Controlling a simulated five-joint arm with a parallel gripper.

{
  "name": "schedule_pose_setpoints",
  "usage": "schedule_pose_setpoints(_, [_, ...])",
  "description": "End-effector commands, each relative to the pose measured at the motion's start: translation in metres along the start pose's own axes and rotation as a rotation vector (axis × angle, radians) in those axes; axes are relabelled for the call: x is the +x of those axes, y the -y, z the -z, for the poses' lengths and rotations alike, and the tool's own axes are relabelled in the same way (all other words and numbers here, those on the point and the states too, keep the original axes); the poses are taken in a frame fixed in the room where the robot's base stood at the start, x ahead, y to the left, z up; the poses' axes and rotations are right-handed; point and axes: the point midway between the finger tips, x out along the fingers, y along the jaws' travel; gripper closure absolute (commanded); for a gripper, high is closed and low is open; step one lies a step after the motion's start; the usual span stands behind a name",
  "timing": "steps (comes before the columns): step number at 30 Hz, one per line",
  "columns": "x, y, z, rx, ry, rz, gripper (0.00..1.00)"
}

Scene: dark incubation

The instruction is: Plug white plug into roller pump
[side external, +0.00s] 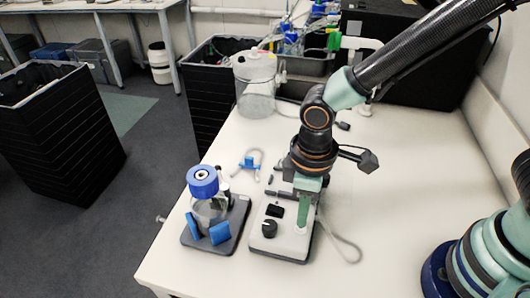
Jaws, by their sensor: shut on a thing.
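The roller pump (287,242) appears to be the white box with a dark base and black knob near the table's front edge. My gripper (303,213) reaches down over the pump's right part, with a green finger in front of it. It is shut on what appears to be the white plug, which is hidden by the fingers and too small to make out. A grey cable (350,248) loops on the table just right of the pump. Whether the plug touches the pump cannot be told from this side.
A blue-capped glass bottle (207,207) stands on a dark stirrer-like base (238,217) close left of the pump. A small blue clip with tubing (249,163) lies behind. A large clear container (255,85) stands at the back. The table (400,185) is clear to the right.

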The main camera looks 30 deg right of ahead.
Motion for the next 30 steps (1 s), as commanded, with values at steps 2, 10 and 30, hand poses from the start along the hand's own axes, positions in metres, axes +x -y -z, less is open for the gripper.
schedule_pose_setpoints(2, [0.000,0.000,0.000,0.000,0.000,0.000,1.00])
schedule_pose_setpoints(10, [0.004,0.000,0.000,0.000,0.001,0.000,1.00])
schedule_pose_setpoints(30, [0.013,0.000,0.000,0.000,0.001,0.000,1.00])
